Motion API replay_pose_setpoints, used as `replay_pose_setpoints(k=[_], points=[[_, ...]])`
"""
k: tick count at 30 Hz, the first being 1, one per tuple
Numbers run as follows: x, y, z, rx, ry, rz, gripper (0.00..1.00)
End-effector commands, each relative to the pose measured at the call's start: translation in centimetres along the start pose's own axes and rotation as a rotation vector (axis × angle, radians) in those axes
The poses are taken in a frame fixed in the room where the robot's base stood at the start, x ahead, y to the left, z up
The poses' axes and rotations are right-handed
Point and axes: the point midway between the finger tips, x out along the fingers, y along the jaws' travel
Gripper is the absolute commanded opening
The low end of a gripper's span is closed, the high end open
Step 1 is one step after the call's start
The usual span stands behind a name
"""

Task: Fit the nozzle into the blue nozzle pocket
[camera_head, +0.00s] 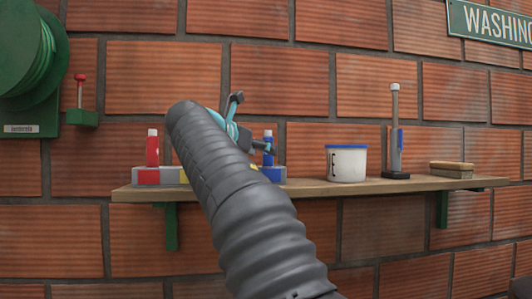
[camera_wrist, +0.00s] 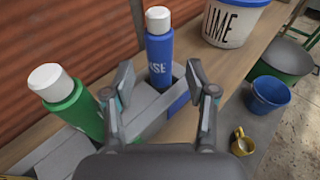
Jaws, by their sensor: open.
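A blue bottle-shaped nozzle with a white top stands upright at the right end of a grey holder, at the blue-marked pocket (camera_head: 278,173). The blue nozzle (camera_head: 268,137) also shows in the wrist view (camera_wrist: 159,50), with part of a label ending "SE". My gripper (camera_wrist: 161,88) is open, with one finger on either side of the blue nozzle in that view. I cannot tell whether they touch. How deep the nozzle sits is partly hidden. A green one with a white top (camera_wrist: 65,100) stands left of my gripper. My arm hides the holder's middle in the head view.
A red piece with a white top (camera_head: 152,150) stands at the holder's left end. On the wooden shelf (camera_head: 310,187), a white LIME tub (camera_head: 346,164), a grey upright tool (camera_head: 395,140) and a brush (camera_head: 451,170) stand further right. A brick wall is behind.

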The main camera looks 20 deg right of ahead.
Motion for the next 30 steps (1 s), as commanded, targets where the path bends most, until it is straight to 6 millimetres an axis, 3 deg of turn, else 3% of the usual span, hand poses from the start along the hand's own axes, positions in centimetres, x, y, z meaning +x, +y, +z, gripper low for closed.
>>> replay_pose_setpoints(k=[6,12,18,30], points=[[-4.6,0.1,0.0,-0.001,-0.001,0.004,0.57],[-7.4,0.0,0.0,0.0,-0.001,0.002,0.57],[-8.4,0.0,0.0,0.0,0.0,0.001,0.57],[-8.4,0.0,0.0,0.0,0.0,0.0,0.57]])
